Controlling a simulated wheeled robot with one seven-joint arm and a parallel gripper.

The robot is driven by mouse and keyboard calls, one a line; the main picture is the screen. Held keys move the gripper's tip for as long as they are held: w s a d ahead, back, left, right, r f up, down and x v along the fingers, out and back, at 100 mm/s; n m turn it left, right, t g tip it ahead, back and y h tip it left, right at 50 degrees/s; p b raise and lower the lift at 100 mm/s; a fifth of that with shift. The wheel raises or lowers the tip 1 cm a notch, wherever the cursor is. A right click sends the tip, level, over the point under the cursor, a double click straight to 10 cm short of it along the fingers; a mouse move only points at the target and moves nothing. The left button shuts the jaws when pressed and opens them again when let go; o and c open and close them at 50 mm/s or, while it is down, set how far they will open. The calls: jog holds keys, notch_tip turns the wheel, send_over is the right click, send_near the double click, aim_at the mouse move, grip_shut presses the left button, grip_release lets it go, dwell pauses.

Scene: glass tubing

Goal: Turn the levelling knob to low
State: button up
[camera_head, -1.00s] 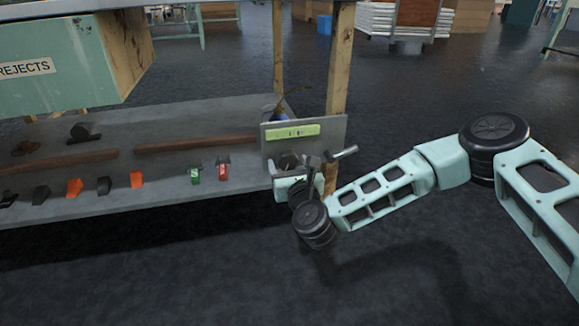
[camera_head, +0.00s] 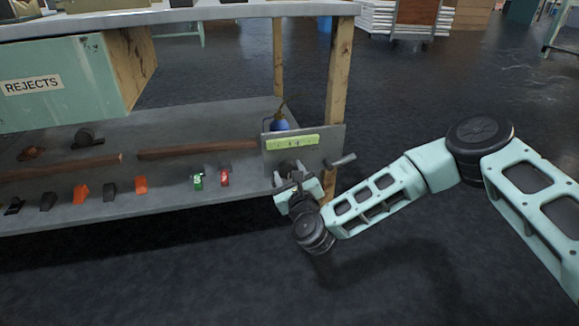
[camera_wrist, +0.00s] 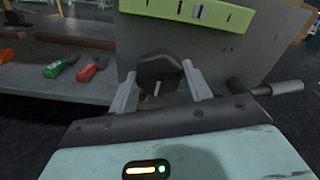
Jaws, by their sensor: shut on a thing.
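The levelling knob (camera_wrist: 160,72) is a dark round knob with a short white line, on an upright grey panel (camera_head: 330,150). A green label strip (camera_head: 293,141) with dark tick marks sits above it and shows at the top of the wrist view (camera_wrist: 190,10). My gripper (camera_wrist: 158,72) is shut on the knob, one pale finger on each side of it. In the head view my gripper (camera_head: 288,178) is at the panel's lower left and largely hides the knob. The label's words are too small to read.
A dark lever handle (camera_wrist: 270,90) sticks out to the right of the knob, close to my gripper. Green (camera_head: 198,181) and red (camera_head: 224,177) items lie on the lower shelf (camera_head: 110,215) to the left. A wooden post (camera_head: 339,90) stands behind the panel.

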jog(key=n+p, duration=0.4)
jog(key=shift+r+n, duration=0.2)
jog(key=shift+n, duration=0.1)
jog(key=n+p, duration=0.3)
jog(key=n, duration=0.1)
jog(key=shift+n, duration=0.3)
jog(key=n+p, duration=0.3)
jog(key=n, duration=0.1)
jog(key=shift+n, duration=0.3)
jog(key=n+p, duration=0.2)
jog(key=n, duration=0.2)
jog(key=n+p, duration=0.2)
jog(key=n, duration=0.3)
jog(key=n+p, duration=0.1)
jog(key=n, duration=0.3)
jog(key=shift+n+p, duration=0.3)
jog(key=shift+p, duration=0.1)
jog(key=n+p, duration=0.1)
jog(key=n, duration=0.3)
jog(key=shift+s, duration=0.1)
jog(key=n, duration=0.5)
jog(key=shift+a, duration=0.1)
